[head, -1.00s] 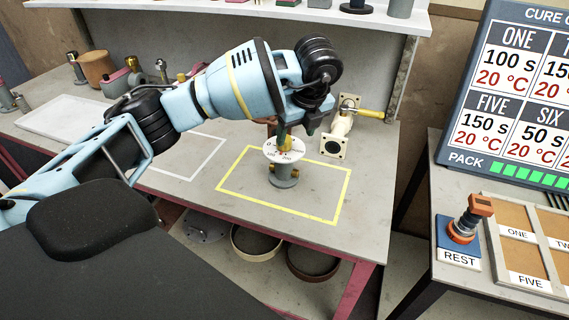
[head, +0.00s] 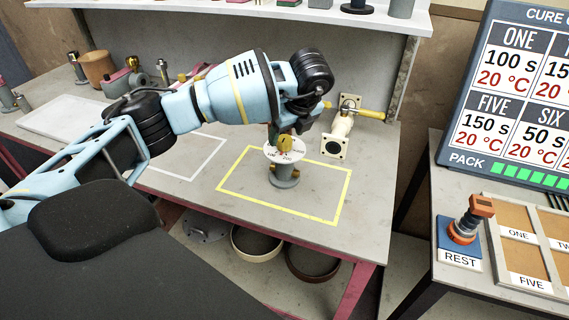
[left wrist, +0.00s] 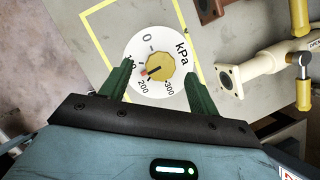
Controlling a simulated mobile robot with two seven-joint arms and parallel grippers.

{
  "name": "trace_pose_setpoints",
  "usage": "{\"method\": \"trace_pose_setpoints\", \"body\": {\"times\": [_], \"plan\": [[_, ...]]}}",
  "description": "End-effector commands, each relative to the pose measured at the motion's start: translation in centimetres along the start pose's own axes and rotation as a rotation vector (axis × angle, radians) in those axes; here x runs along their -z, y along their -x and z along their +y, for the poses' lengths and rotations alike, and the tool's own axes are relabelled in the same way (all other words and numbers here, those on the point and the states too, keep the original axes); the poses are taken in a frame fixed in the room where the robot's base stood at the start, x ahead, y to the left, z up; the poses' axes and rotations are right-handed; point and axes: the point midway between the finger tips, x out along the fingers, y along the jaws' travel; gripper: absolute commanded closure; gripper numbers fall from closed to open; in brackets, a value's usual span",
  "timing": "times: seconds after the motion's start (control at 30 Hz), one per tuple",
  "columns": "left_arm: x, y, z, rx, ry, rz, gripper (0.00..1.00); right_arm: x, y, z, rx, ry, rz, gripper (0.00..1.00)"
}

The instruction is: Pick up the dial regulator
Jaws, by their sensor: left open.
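The dial regulator (head: 284,172) stands upright on the bench inside the yellow outlined rectangle. It has a grey body, a round white face marked in kPa and a yellow knob on top. In the left wrist view its dial face (left wrist: 138,77) lies between my two green fingers. My left gripper (head: 285,130) is open just over the dial. In the left wrist view the left gripper (left wrist: 155,80) has a finger at each side of the face, and I cannot tell whether they touch it. My right gripper is out of view.
A cream flanged pipe valve (head: 339,133) with a yellow handle stands right behind the regulator. A shelf (head: 250,14) hangs above the bench's back. At right, a side table holds a blue REST block (head: 446,238) with an orange tool. The bench front inside the yellow outline is clear.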

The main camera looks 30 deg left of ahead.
Motion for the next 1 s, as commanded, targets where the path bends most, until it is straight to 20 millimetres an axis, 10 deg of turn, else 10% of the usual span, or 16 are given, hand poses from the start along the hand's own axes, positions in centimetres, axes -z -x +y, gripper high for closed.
{"method": "trace_pose_setpoints", "body": {"times": [0.47, 1.0], "plan": [[0.0, -2.3, 0.0, 0.001, 0.000, -0.001, 0.40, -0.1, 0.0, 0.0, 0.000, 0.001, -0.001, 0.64], [0.0, -2.3, 0.0, 0.001, 0.000, -0.001, 1.00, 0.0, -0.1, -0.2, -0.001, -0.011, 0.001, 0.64]]}}
